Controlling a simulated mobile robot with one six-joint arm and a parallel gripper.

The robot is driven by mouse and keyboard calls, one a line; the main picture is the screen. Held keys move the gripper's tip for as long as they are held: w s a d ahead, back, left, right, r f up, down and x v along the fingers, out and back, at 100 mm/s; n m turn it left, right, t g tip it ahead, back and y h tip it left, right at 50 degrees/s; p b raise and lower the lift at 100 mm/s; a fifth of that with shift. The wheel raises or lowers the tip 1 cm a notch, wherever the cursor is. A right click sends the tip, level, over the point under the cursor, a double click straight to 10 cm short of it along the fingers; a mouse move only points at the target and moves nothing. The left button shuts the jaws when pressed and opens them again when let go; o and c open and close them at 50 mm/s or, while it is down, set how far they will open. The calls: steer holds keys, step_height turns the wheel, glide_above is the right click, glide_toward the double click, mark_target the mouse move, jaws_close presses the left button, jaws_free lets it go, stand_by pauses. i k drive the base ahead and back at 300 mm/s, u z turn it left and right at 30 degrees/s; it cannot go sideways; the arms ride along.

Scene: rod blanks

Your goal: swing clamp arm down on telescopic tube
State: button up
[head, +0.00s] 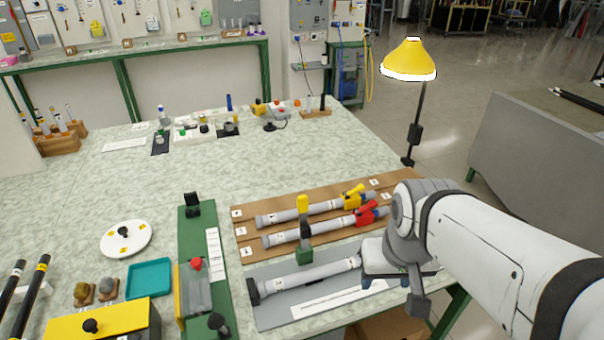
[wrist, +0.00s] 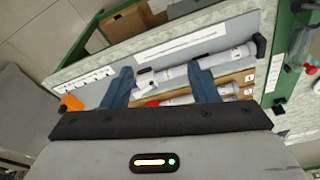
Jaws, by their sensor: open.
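The telescopic tube (head: 310,275) lies on a grey board at the table's front edge. Its right part is hidden behind my arm in the head view. A green clamp block (head: 304,256) stands by the tube, with a dark post and a yellow-tipped clamp arm (head: 303,205) pointing up. In the wrist view the tube (wrist: 215,60) shows between and beyond my fingers; I cannot make out the clamp there. My gripper (wrist: 160,85) is open, its two blue fingers apart above the tube's end, with nothing visibly held between them.
A green fixture (head: 190,230) stands to the left. A yellow lamp (head: 408,60) stands at the right edge. The table beyond the boards has free room.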

mark_target(303, 204)
steer(key=u, duration=1.6)
steer(key=k, duration=1.3)
steer(key=z, duration=1.4)
steer(key=i, duration=1)
steer(key=z, duration=0.05)
